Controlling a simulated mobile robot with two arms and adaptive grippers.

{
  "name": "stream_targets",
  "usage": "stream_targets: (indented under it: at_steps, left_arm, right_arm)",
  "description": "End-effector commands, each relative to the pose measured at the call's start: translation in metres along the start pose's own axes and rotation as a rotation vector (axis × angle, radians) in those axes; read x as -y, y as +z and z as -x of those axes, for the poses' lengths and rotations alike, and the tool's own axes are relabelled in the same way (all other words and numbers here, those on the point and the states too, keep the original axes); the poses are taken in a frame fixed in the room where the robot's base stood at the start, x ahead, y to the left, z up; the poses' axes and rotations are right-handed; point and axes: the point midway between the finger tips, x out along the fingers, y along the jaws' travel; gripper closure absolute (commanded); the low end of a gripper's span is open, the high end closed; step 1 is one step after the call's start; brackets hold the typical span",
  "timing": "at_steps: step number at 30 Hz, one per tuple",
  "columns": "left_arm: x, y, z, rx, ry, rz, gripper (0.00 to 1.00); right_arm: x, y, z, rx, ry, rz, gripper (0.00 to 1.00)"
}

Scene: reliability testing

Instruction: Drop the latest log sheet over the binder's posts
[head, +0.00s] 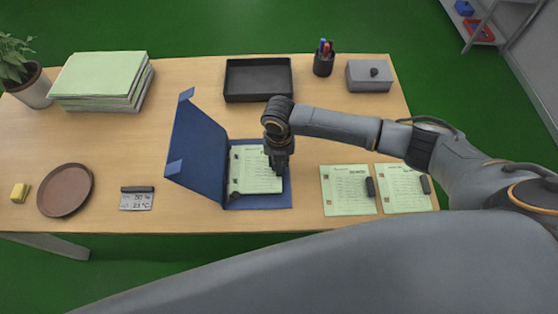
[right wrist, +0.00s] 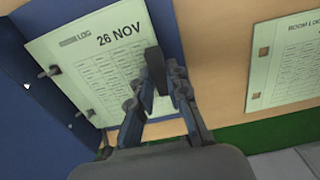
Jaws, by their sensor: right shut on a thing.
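The blue binder (head: 262,200) lies open on the table, its cover (head: 197,135) tilted up at the left. A pale green log sheet (head: 252,172) is over its right half. In the right wrist view this sheet (right wrist: 95,65) reads "26 NOV". Two posts, an upper one (right wrist: 50,71) and a lower one (right wrist: 85,113), show at its left edge; I cannot tell whether they pass through its holes. My right gripper (head: 279,167) is shut on a dark tab (right wrist: 155,72) at the sheet's right side. My left gripper is not in view.
Two more log sheets, one nearer (head: 345,200) and one farther right (head: 402,200), lie right of the binder with dark tabs. A black tray (head: 258,97) stands behind. A small display (head: 136,202) and brown plate (head: 65,205) are at left.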

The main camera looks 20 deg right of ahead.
Motion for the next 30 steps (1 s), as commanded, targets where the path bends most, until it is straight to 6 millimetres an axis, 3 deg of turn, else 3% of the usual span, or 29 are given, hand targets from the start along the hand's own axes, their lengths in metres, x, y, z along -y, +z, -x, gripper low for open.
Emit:
stream_targets:
  at_steps: [22, 23, 26, 27, 30]
  left_arm:
    - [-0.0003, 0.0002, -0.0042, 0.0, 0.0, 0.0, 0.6]
    - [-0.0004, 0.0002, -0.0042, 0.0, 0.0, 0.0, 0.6]
    - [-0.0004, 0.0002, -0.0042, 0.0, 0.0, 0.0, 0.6]
    - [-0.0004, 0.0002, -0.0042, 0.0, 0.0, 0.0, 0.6]
    - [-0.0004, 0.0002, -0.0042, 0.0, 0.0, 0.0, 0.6]
  right_arm:
    - [0.0001, -0.0001, -0.0106, 0.0, -0.001, 0.0, 1.0]
    - [0.0, -0.0001, -0.0105, 0.0, 0.0, 0.0, 0.82]
    - [0.0, -0.0001, -0.0105, 0.0, 0.0, 0.0, 0.62]
    - [0.0, -0.0001, -0.0105, 0.0, 0.0, 0.0, 0.57]
    - [0.0, -0.0001, -0.0104, 0.0, 0.0, 0.0, 0.57]
